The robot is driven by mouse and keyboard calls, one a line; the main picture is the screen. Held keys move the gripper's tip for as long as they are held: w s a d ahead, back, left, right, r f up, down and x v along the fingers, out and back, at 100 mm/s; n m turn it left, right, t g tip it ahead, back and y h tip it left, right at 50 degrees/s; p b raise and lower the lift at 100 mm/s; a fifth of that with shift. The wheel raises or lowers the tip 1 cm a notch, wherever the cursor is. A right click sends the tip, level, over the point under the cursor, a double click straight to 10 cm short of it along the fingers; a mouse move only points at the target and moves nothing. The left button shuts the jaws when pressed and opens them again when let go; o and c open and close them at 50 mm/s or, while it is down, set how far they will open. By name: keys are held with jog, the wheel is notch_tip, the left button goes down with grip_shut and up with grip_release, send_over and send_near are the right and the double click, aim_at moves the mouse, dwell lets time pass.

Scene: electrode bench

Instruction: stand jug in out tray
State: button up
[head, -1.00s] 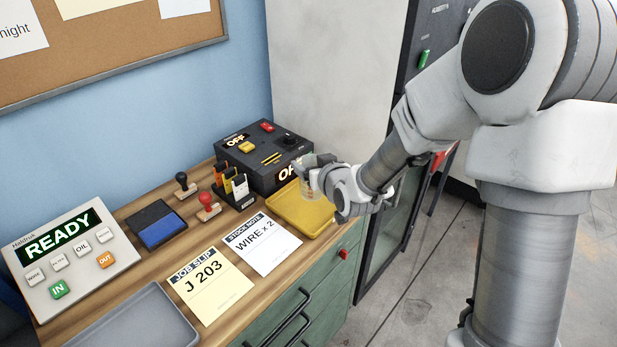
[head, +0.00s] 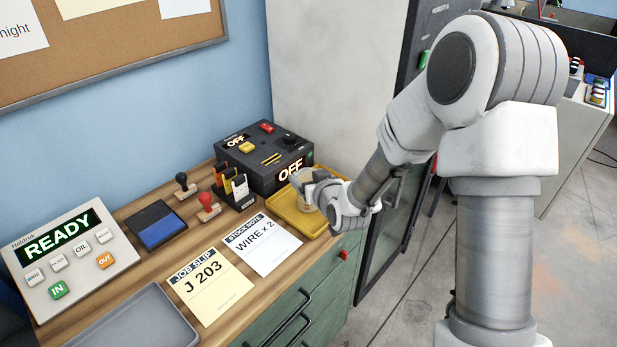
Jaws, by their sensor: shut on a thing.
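The jug (head: 305,201) is a small clear vessel, mostly hidden behind my gripper. My gripper (head: 307,188) is shut on it, over the yellow tray (head: 283,217) at the right end of the bench. The jug looks upright and low over the tray's floor. I cannot tell whether its base touches the tray. The yellow tray is empty apart from what my gripper hides.
A dark box with OFF displays (head: 265,157) stands right behind the yellow tray. A rack of coloured tags (head: 236,190) and a stock note (head: 262,243) lie to its left. A grey tray (head: 135,322) is at the front left.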

jog(key=o, duration=1.4)
jog(key=shift+f, duration=0.1)
jog(key=shift+o, duration=0.2)
jog(key=shift+r+p, duration=0.3)
jog(key=shift+p, duration=0.1)
jog(key=b+v, duration=0.7)
jog(key=v, duration=0.5)
jog(key=shift+b, duration=0.35)
jog(key=s+d+r+m+g+h, duration=0.25)
jog(key=s+d+r+h, duration=0.2)
jog(key=s+d, duration=0.4)
jog(key=s+d+m+g+h, duration=0.1)
jog(key=s+d+g, duration=0.3)
jog(key=s, duration=0.9)
jog(key=shift+d+r+m, duration=0.3)
jog(key=shift+d+m, duration=0.15)
jog(key=shift+d, duration=0.15)
